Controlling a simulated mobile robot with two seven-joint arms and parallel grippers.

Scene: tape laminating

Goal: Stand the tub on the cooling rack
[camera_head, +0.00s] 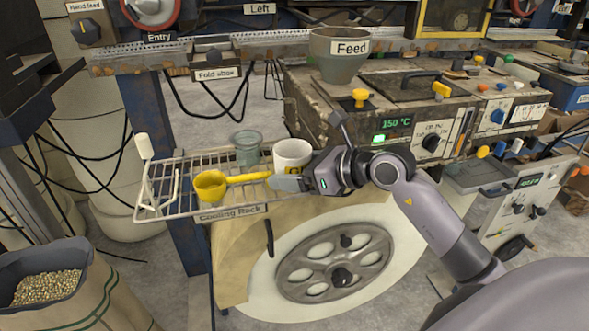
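A white tub (292,153) with a yellow and dark mark is upright at the right end of the wire cooling rack (183,168). My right gripper (285,183) reaches in from the right, with a grey finger in front of the tub's lower part. The tub's base and any finger behind it are hidden, so I cannot tell whether the gripper is shut on the tub or whether the tub touches the rack. My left gripper is not in view.
A yellow scoop (211,186) lies on the rack, its handle pointing at my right gripper. A grey-green glass jar (247,147) stands behind it. The machine with the feed hopper (339,67) is behind and right. A large wheel (335,262) is below. The rack's left part looks mostly clear.

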